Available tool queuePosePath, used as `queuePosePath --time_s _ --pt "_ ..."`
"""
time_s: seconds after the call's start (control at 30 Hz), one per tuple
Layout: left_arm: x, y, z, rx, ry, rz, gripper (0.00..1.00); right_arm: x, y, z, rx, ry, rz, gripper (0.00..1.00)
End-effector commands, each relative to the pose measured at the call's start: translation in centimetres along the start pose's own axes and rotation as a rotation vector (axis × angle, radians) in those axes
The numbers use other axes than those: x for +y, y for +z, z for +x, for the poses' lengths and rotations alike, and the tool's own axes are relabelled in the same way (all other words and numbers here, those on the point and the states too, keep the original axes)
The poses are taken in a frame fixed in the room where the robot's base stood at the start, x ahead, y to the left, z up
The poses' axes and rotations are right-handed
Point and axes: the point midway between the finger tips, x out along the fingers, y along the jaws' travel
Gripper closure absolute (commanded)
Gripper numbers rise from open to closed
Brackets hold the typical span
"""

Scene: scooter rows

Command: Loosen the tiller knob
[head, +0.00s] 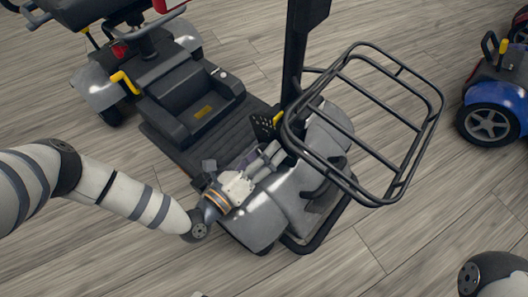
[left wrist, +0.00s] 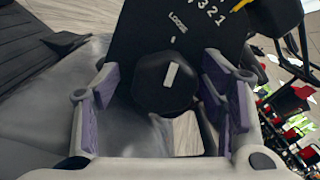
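The tiller knob (left wrist: 165,82) shows in the left wrist view as a dark, faceted knob with a white pointer bar. It sits in front of a black plate (left wrist: 145,25) printed with numbers and the word LOOSE. My left gripper (head: 268,156) reaches over the grey scooter front toward the tiller base. In the left wrist view its fingers with purple pads stand apart, one on each side of the knob, with gaps visible; I see no clear contact. In the head view the plate (head: 263,127) shows beside the tiller (head: 296,55), but I cannot make out the knob. My right gripper is not in view.
A black wire basket (head: 385,130) juts over the scooter's front, right of my left gripper. The scooter's deck and black step box (head: 190,105) lie to the left. A blue scooter (head: 492,105) stands at right. Wooden floor (head: 400,240) is clear at lower right.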

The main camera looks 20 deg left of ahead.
Motion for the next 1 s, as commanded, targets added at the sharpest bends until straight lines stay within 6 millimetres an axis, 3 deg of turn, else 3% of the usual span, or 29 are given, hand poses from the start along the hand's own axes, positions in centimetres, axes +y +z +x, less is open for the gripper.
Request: queuePosePath --time_s 0.17,0.27,0.5,0.7,1.0 --pt "-0.1 -0.2 -0.1 0.005 -0.002 -0.001 0.35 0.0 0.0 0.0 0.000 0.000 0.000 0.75" --pt "0.0 -0.3 -1.3 0.008 0.000 -0.001 0.35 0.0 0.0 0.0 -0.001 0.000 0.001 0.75" --pt "0.1 -0.2 -7.7 0.006 0.002 -0.001 0.35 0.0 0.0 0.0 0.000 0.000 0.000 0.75" --pt "0.0 -0.1 -11.3 0.003 0.000 0.000 0.35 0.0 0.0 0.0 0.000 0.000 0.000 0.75" --pt "0.0 0.0 -12.1 0.002 -0.001 -0.001 0.35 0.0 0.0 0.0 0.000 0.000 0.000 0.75"
